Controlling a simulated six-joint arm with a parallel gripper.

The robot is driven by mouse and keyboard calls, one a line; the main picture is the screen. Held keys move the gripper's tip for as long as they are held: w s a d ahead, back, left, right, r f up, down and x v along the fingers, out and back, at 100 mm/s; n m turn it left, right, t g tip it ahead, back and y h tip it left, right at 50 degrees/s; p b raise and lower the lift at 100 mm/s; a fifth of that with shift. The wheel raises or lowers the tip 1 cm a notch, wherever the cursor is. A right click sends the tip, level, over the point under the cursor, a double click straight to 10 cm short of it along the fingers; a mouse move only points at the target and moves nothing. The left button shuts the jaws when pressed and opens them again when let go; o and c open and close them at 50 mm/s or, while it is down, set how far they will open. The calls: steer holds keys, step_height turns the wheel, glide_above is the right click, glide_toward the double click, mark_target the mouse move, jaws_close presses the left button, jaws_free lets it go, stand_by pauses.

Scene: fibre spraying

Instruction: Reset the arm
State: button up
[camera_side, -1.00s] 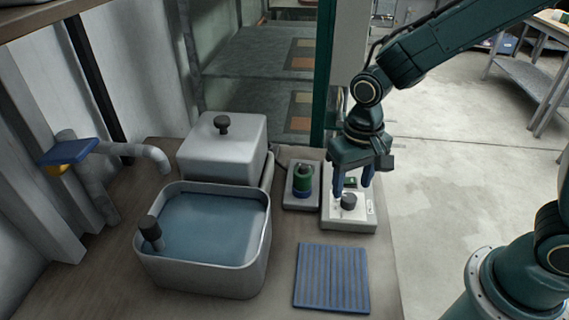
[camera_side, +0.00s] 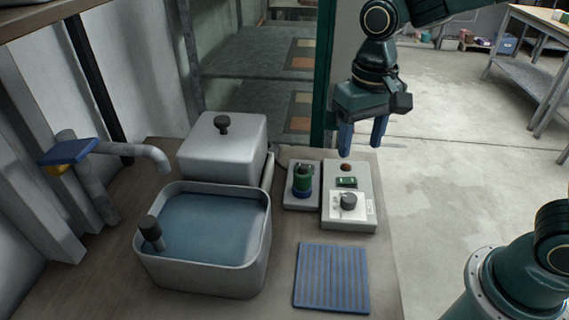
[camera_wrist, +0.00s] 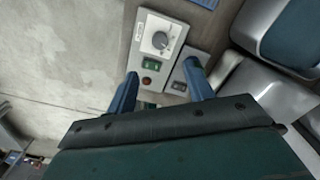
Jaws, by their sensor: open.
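My gripper (camera_side: 362,138) is open and empty, with its two blue fingers pointing down. It hangs in the air above the back end of a grey control box (camera_side: 365,190). The box has a dark round knob (camera_side: 348,201) on a white dial plate, a green switch (camera_side: 346,182) and a red button (camera_side: 346,167). In the wrist view my gripper (camera_wrist: 162,85) has its fingers spread apart, and the box's knob (camera_wrist: 160,40), green switch (camera_wrist: 152,64) and red button (camera_wrist: 147,80) show beyond and between them.
Left of the box, a green cylinder (camera_side: 303,178) stands on a small grey base. A blue ribbed mat (camera_side: 332,278) lies in front. A water-filled basin (camera_side: 264,237), a lidded white container (camera_side: 222,155) and a tap (camera_side: 130,150) are further left. Open floor lies right of the table.

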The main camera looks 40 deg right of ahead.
steer(key=s+d+r+n+t, duration=0.1)
steer(key=s+d+r+t, duration=0.1)
steer(key=s, duration=0.5)
steer(key=s+d+r+n+t, duration=0.1)
steer(key=s+d+r+t, duration=0.2)
steer(key=s+d, duration=0.4)
steer(key=shift+s+r+n+t, duration=0.3)
steer(key=shift+s+r+n, duration=0.1)
steer(key=shift+s+r, duration=0.1)
